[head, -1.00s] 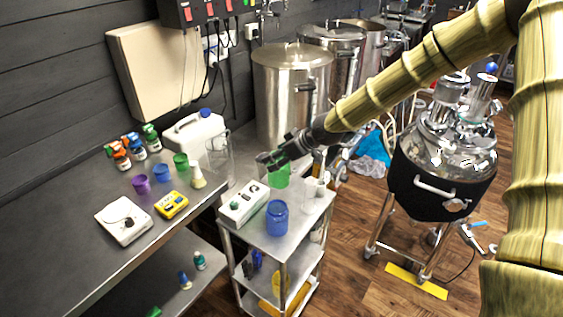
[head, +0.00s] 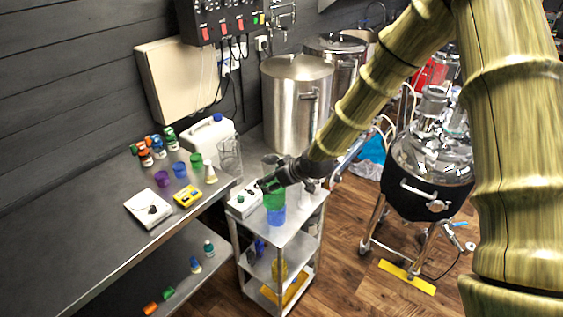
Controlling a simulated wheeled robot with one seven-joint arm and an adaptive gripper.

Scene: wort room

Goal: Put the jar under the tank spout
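My gripper (head: 264,186) is over the small steel cart (head: 296,228) and seems closed around a green translucent jar (head: 274,199); the finger contact is too small to see clearly. A blue jar (head: 276,216) stands on the cart top, its upper part covered by the green jar in this view. A large steel tank (head: 291,105) with a lid stands behind the cart. My arm hides its lower front, so I cannot make out a spout there. The black-jacketed vessel (head: 424,190) stands on legs at the right.
A white instrument box (head: 243,201) sits on the cart's left side. The bench (head: 105,215) at left holds a scale (head: 148,209), a yellow meter (head: 188,195), coloured cups, bottles and a white canister (head: 208,136). Wooden floor is open between cart and vessel.

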